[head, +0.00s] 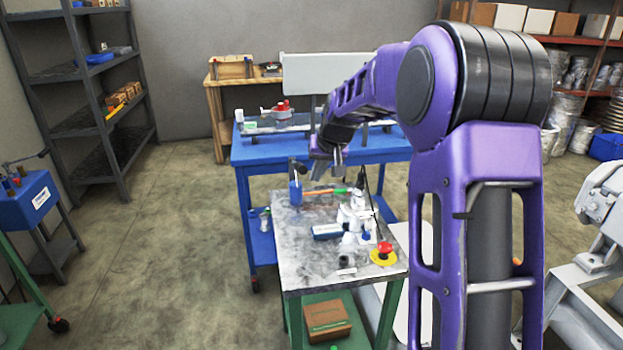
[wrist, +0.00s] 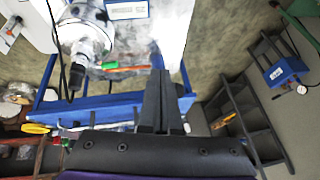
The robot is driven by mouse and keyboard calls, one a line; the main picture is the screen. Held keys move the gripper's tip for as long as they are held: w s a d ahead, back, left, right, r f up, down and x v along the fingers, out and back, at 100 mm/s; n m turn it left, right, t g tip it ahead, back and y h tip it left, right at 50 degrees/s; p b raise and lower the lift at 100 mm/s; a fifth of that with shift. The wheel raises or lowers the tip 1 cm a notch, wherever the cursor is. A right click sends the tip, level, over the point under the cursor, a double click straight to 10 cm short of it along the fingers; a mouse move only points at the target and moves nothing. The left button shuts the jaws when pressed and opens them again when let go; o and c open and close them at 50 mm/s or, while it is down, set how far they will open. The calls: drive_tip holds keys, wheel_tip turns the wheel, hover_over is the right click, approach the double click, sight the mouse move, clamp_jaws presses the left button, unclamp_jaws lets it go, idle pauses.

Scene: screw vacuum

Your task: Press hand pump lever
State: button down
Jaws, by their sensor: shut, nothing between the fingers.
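A small blue upright device (head: 296,190) with a black handle-like top (head: 298,166) stands at the back left corner of the grey worktable (head: 310,265). It looks like the hand pump with its lever.
A white pump-like machine (head: 355,215) stands on the table's right side. A blue bench (head: 262,152) stands behind.

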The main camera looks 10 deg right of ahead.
drive_tip(key=shift+s+d+r, duration=0.15)
drive_tip(key=shift+s+r, duration=0.45)
drive_tip(key=shift+s, duration=0.15)
drive_tip(key=shift+s+d+r, duration=0.1)
drive_tip(key=shift+s+r, duration=0.5)
drive_tip(key=shift+s, duration=0.1)
